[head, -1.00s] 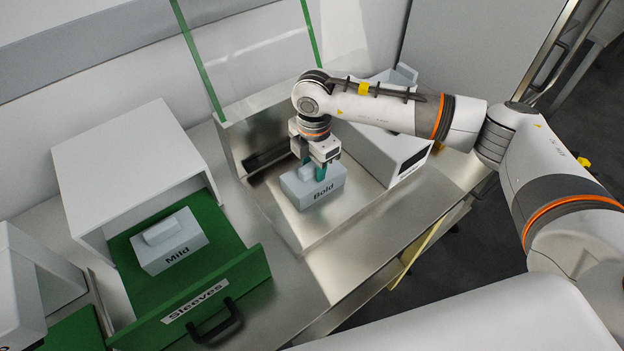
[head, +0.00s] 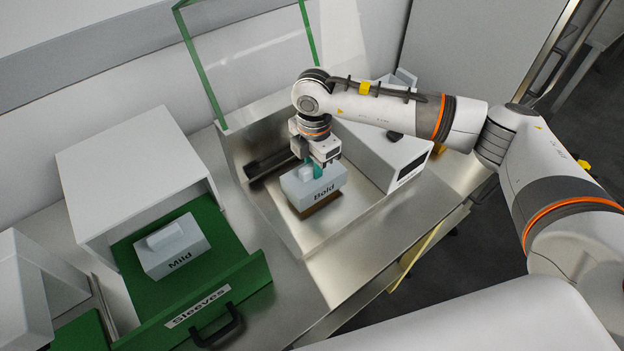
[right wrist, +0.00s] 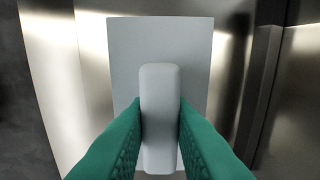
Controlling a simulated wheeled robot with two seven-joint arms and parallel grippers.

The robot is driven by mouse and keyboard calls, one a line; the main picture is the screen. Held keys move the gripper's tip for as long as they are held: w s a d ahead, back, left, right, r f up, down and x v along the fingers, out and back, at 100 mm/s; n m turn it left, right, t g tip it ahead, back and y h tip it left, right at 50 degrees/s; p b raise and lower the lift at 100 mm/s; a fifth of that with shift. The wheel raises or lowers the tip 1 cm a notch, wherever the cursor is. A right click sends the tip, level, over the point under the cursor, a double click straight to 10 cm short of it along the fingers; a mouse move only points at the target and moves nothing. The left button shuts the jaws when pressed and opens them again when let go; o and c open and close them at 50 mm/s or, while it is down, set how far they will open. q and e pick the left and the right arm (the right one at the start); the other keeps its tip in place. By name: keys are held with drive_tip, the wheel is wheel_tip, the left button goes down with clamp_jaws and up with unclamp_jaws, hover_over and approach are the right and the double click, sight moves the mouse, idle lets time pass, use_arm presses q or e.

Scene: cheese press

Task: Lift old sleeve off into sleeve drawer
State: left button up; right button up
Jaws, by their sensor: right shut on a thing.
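The old sleeve is the light grey block marked "Bold" (head: 318,190), in the metal press bay. My right gripper (head: 316,170) is shut on the raised grip on its top. The right wrist view shows the green fingers on both sides of this grip (right wrist: 160,110). A brown block (head: 322,203) shows under the sleeve's lower edge. The sleeve drawer is the green drawer marked "Sleeves" (head: 255,283), pulled open at the left. A second grey sleeve marked "Mild" (head: 175,250) stands in it. My left gripper is not in view.
A clear guard with green edges (head: 205,75) stands raised behind the bay. A white housing (head: 375,155) stands right of the sleeve. The white drawer cabinet (head: 130,165) is at the left. The drawer has some bare floor around the Mild sleeve.

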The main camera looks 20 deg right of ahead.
drive_tip(key=shift+r, duration=0.35)
drive_tip(key=shift+r+p, duration=2.85)
drive_tip(key=shift+r, duration=1.6)
